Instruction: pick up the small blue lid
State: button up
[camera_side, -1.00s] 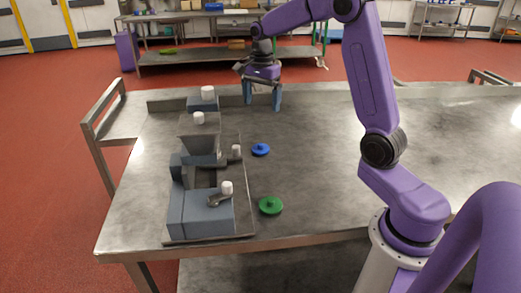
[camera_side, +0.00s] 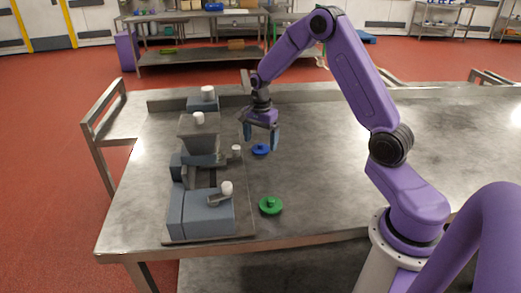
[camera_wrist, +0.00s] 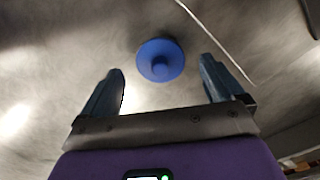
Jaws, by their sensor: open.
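The small blue lid (camera_side: 260,150) lies flat on the metal table, just right of the bagger, with a small knob on top. My gripper (camera_side: 261,141) is open and empty, above the lid and slightly behind it in the side view. In the wrist view the lid (camera_wrist: 160,60) is ahead of the fingertips, roughly centred between the two blue fingers (camera_wrist: 162,78). The fingers do not appear to touch it, and the exact height above it is hard to tell.
The grey bagger (camera_side: 203,210) with several white knobs stands on a base plate left of the lid. A green lid (camera_side: 270,205) lies on the table nearer the front edge. The table (camera_side: 330,175) to the right is clear.

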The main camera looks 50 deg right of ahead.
jog(key=shift+f, duration=1.1)
jog(key=c, duration=1.1)
jog(key=shift+r, duration=0.1)
